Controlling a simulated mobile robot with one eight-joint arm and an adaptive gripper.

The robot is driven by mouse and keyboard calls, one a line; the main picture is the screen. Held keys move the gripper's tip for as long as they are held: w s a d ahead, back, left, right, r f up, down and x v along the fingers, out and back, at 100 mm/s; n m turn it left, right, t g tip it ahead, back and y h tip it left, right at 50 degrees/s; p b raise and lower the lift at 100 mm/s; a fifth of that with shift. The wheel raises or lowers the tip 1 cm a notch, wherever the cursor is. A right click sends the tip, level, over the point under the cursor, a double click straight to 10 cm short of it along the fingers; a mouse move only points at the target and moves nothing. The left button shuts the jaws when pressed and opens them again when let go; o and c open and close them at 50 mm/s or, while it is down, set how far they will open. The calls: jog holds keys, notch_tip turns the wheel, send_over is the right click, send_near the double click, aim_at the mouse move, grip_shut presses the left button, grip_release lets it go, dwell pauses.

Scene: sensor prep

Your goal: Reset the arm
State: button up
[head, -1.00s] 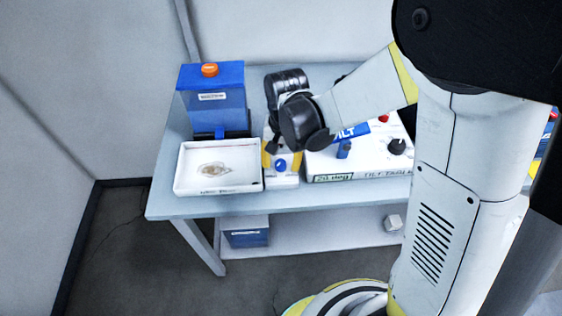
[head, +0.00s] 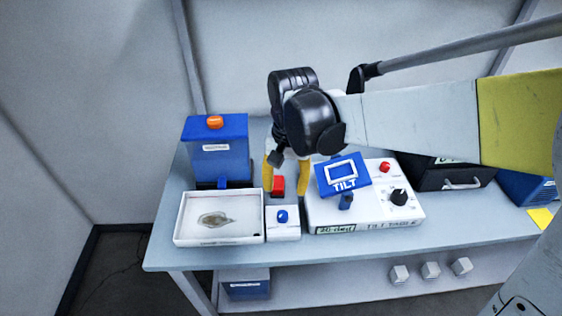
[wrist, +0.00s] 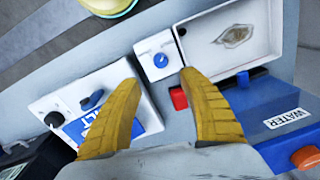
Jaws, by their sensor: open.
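My gripper (head: 287,176) hangs above the table, behind a small white box with a blue knob (head: 283,217). Its two yellow fingers are apart with nothing between them; they also show spread in the wrist view (wrist: 162,115). My arm reaches in from the right in the head view. A red block (head: 278,184) shows by the fingers; in the wrist view the red part (wrist: 179,98) lies beside the right finger. I cannot tell from the head view how far the fingertips are above the table.
A white tray (head: 180,238) with a brownish patch and a blue water container (head: 220,160) with an orange cap stand on the left. A white tilt device (head: 385,212) with a blue panel stands right of the gripper. A black case (head: 448,172) lies behind it.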

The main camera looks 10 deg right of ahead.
dwell(0.4)
jog(key=s+d+r+n+t, duration=0.1)
jog(key=s+d+r+t, duration=0.1)
jog(key=s+d, duration=0.3)
jog(key=s+d+r+n+t, duration=0.1)
jog(key=s+d+r+t, duration=0.2)
jog(key=s+d+t, duration=0.2)
jog(key=d, duration=0.3)
jog(key=shift+s+r+n, duration=0.25)
jog(key=shift+s+n, duration=0.05)
jog(key=shift+n, duration=0.1)
